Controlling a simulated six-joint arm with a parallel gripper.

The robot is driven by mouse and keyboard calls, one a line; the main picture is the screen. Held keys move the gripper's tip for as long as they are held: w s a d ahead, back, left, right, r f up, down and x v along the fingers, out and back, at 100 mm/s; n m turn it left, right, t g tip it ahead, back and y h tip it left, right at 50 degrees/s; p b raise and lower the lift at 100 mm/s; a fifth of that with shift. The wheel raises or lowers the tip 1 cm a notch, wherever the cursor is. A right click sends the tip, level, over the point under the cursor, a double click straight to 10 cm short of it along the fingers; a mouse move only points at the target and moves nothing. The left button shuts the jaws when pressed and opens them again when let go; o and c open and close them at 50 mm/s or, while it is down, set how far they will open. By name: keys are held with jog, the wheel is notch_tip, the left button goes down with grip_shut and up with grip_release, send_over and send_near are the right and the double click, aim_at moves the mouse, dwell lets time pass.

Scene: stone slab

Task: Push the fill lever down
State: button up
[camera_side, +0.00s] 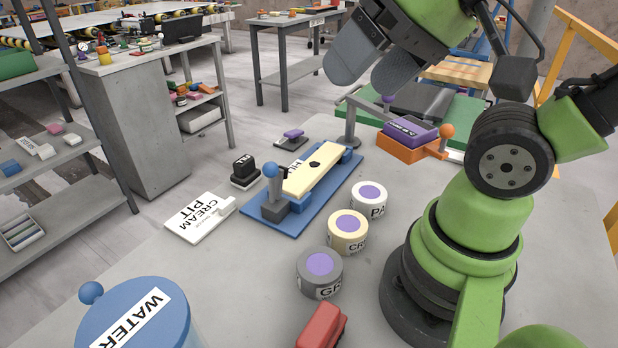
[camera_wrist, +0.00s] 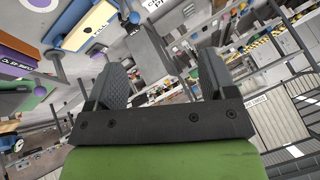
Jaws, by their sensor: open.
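One is a grey lever with a blue ball (camera_side: 271,170), standing upright at the near end of a blue base (camera_side: 314,214). The other has an orange ball (camera_side: 447,131) and stands on an orange block (camera_side: 408,152). My gripper (camera_side: 373,68) is high above the slab, apart from both levers, open and empty. Its open fingers also show in the wrist view (camera_wrist: 163,80).
Several round tins, including a grey one (camera_side: 320,275), stand right of the blue base. A blue WATER canister (camera_side: 175,325) and a red object (camera_side: 322,326) are at the front. A white CREAM PIT card (camera_side: 199,218) lies left. A grey post (camera_side: 350,125) stands behind the base.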

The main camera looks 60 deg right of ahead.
jog(key=shift+w+d+r+m, duration=0.1)
jog(key=shift+w+m, duration=0.2)
jog(key=shift+w, duration=0.05)
jog(key=c, duration=0.7)
jog(key=w+m, duration=0.1)
jog(key=w+d+m+g, duration=0.1)
jog(key=w+g, duration=0.1)
jog(key=shift+w+d+r+m, duration=0.2)
jog(key=shift+w+d+m, duration=0.15)
jog(key=shift+w+m, duration=0.05)
grip_shut()
jog(key=w+d+f+m+g+y, duration=0.2)
jog(key=w+d+f+m, duration=0.3)
jog(key=d, duration=0.3)
jog(key=w+d+f+m+g+y, duration=0.1)
jog(key=w+d+f+m+y, duration=0.3)
jog(key=d+f+m, duration=0.3)
jog(key=shift+w+d+m+g, duration=0.3)
jog(key=shift+w+d+g, duration=0.1)
jog(key=shift+w+d, duration=0.55)
